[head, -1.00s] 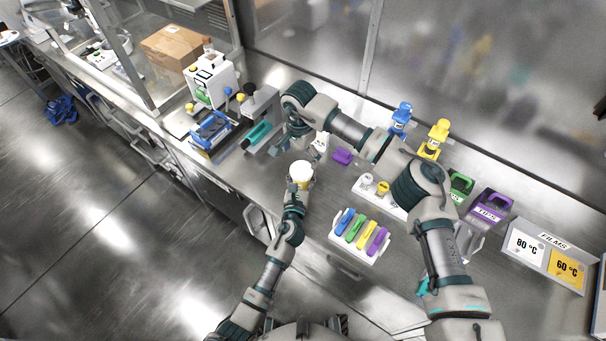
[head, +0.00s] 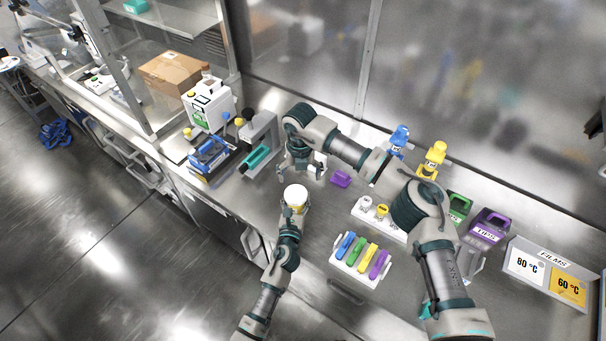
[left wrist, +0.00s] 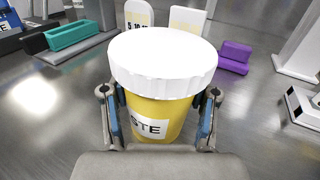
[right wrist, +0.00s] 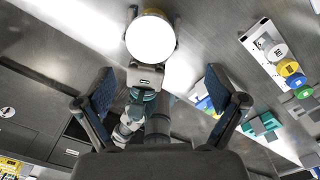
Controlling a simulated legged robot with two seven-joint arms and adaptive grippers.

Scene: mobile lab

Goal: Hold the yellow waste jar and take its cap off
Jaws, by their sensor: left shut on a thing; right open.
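The yellow waste jar (left wrist: 160,118) stands upright with its wide white cap (left wrist: 163,62) on, and a white label partly reads "STE". My left gripper (left wrist: 160,108) is shut on the jar body below the cap, one finger on each side. In the head view the capped jar (head: 295,194) is at the end of my left arm, over the bench near its front edge. My right gripper (head: 302,172) is open and empty, just behind the jar and apart from it. In the right wrist view the cap (right wrist: 150,38) lies beyond the open fingers (right wrist: 158,88).
A purple block (head: 341,179) lies right of my right gripper. A rack of coloured tubes (head: 361,262) and a white tray with caps (head: 365,212) stand to the right. A teal block in a grey stand (head: 258,150) and a blue device (head: 209,158) stand left.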

